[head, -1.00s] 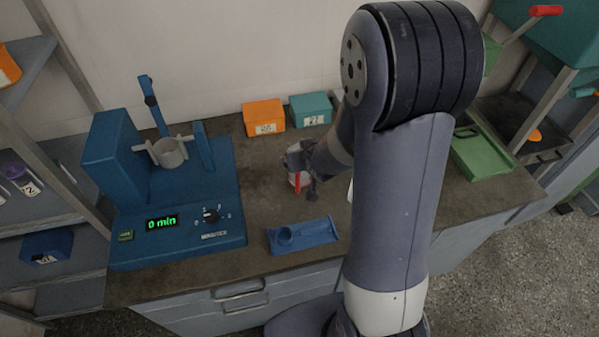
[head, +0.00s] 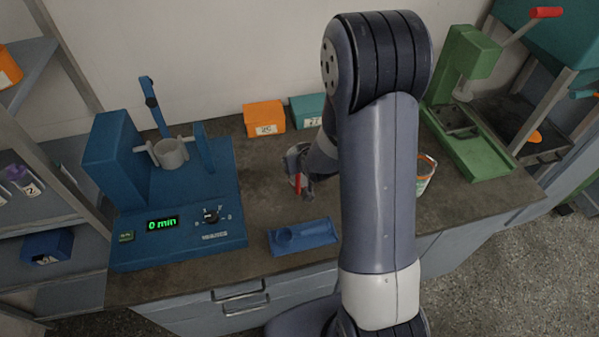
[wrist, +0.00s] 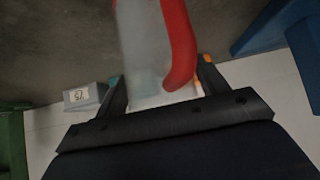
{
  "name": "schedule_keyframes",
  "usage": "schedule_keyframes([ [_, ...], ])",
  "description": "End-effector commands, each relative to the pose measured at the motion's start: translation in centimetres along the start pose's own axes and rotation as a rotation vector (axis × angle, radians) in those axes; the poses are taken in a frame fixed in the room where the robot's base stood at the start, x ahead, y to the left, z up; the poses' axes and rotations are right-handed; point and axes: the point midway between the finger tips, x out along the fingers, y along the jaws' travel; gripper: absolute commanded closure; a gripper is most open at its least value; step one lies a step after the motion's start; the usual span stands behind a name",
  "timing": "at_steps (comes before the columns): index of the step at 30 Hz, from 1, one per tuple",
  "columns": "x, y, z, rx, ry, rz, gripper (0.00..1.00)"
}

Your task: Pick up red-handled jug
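The red-handled jug (wrist: 142,45) is a pale, cloudy vessel with a thick curved red handle (wrist: 180,45). In the wrist view it stands out between the two fingers of my gripper (wrist: 162,80), with the handle toward the right finger. The fingers are spread about as wide as the jug and handle together. Whether they press on it does not show clearly. In the head view only a strip of the red handle (head: 298,186) shows below my gripper (head: 298,160); my arm hides much of the rest.
A blue shaker (head: 180,215) reading "0 min" stands left. A blue tray-like piece (head: 302,236) lies in front of the jug. Orange (head: 263,117) and teal (head: 306,109) boxes stand by the wall. A white, orange-rimmed container (head: 424,176) and a green press (head: 478,150) are right of my arm.

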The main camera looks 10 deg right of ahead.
Motion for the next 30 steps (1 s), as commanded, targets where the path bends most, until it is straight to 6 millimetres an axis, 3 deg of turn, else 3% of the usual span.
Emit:
schedule_keyframes([
  [15,-0.02,0.01,0.0,0.0,0.0,0.0,0.74],
  [30,-0.54,0.0,-0.64,0.001,0.003,-0.001,0.74],
])
